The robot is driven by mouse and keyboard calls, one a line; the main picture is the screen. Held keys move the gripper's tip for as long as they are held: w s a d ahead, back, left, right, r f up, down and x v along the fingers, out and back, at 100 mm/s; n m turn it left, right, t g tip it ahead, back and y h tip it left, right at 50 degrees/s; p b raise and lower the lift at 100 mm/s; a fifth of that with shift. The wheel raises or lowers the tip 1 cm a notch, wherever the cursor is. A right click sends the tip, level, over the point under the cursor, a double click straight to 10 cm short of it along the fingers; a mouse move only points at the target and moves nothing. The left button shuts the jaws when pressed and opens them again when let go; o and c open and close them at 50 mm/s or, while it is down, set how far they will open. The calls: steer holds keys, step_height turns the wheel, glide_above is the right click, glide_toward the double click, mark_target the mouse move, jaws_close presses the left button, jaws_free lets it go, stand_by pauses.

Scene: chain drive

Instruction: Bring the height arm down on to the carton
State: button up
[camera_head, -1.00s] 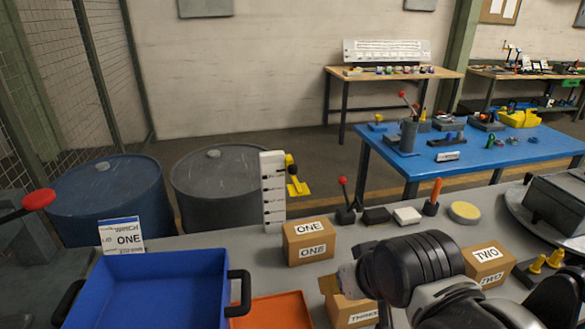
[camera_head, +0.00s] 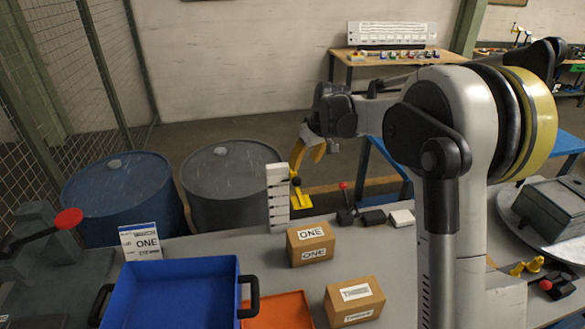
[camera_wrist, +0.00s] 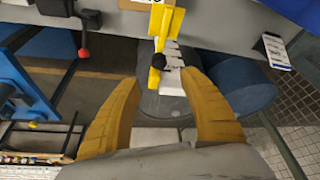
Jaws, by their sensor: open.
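The height arm (camera_head: 300,201) is yellow with a black knob and sits on the right side of a white marked post (camera_head: 277,200) at the bench's far edge. Carton ONE (camera_head: 310,243) stands just in front of it, with the arm's foot beyond it in the picture. My gripper (camera_head: 316,147) is above and slightly right of the post, with yellow fingers apart and empty. In the wrist view, the height arm (camera_wrist: 157,62) and its knob show ahead of and between the spread fingers (camera_wrist: 160,85), apart from both. Only a sliver of the carton (camera_wrist: 146,3) shows there.
Another carton (camera_head: 355,301), a blue tray (camera_head: 172,262) and an orange tray (camera_head: 280,308) are in front. A red-knobbed lever (camera_head: 345,205) stands right of the post. Two drums (camera_head: 125,196) stand behind the bench. My arm blocks the right side.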

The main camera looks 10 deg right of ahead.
mark_target(297, 179)
steer(key=b+x, duration=0.1)
steer(key=x, duration=1)
steer(key=shift+w+d+f, duration=0.1)
steer(key=shift+w, duration=0.1)
jaws_close()
